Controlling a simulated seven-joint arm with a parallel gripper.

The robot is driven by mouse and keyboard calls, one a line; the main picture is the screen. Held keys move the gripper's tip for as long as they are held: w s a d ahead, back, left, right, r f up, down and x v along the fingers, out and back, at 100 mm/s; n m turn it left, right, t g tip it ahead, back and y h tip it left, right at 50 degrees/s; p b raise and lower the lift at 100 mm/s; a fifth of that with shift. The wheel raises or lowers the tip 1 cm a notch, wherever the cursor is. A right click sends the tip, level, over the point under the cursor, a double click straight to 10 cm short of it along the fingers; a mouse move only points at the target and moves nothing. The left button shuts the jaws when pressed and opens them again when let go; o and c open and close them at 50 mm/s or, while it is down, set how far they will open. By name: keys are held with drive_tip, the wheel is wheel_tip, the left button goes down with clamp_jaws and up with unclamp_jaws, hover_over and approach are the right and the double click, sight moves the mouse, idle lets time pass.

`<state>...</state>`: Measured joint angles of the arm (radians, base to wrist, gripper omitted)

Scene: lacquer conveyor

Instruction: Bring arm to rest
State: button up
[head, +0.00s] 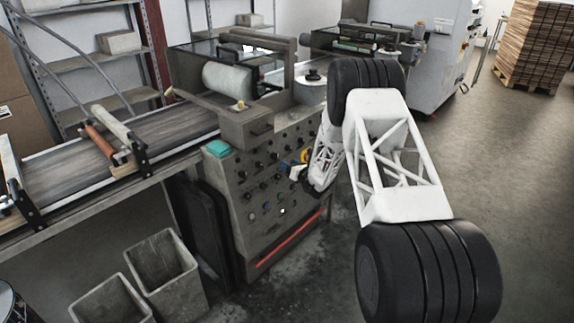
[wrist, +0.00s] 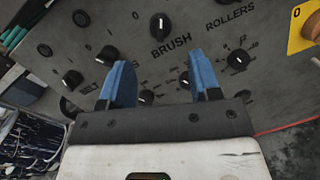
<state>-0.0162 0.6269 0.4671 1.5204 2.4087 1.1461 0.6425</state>
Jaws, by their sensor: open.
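My gripper (wrist: 160,85) shows in the wrist view with its two blue fingers spread apart and nothing between them. It faces the grey control panel (wrist: 100,40), which carries several black knobs and the words BRUSH and ROLLERS.
A conveyor belt (head: 70,165) runs left from the machine. Two grey bins (head: 165,270) stand on the floor below it. A yellow switch plate (wrist: 303,28) is at the panel's right in the wrist view. Open floor (head: 500,160) lies to the right, with stacked wood (head: 533,45) far back.

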drive_tip(key=shift+r, duration=0.1)
drive_tip(key=s+a+r+n+g, duration=0.2)
drive_tip(key=s+r+n+g, duration=0.3)
drive_tip(key=s+r+n, duration=0.7)
drive_tip(key=s+a+r+n+g, duration=0.1)
drive_tip(key=s+r+n+g, duration=0.45)
drive_tip(key=s+r, duration=1.2)
drive_tip(key=s+d+r+n+h, duration=0.1)
drive_tip(key=s+d+n+h, duration=0.2)
drive_tip(key=s, duration=1.1)
drive_tip(key=s+d+r+n+h, duration=0.2)
drive_tip(key=s+d+n+h, duration=0.2)
drive_tip(key=s, duration=1)
drive_tip(key=s+d+r+n+h, duration=0.2)
drive_tip(key=s+d+n+h, duration=0.2)
drive_tip(key=s, duration=1)
drive_tip(key=d+n, duration=0.3)
drive_tip(key=d, duration=0.1)
drive_tip(key=shift+s+d+g, duration=0.3)
drive_tip(key=shift+d+g, duration=0.05)
drive_tip(key=shift+d, duration=0.05)
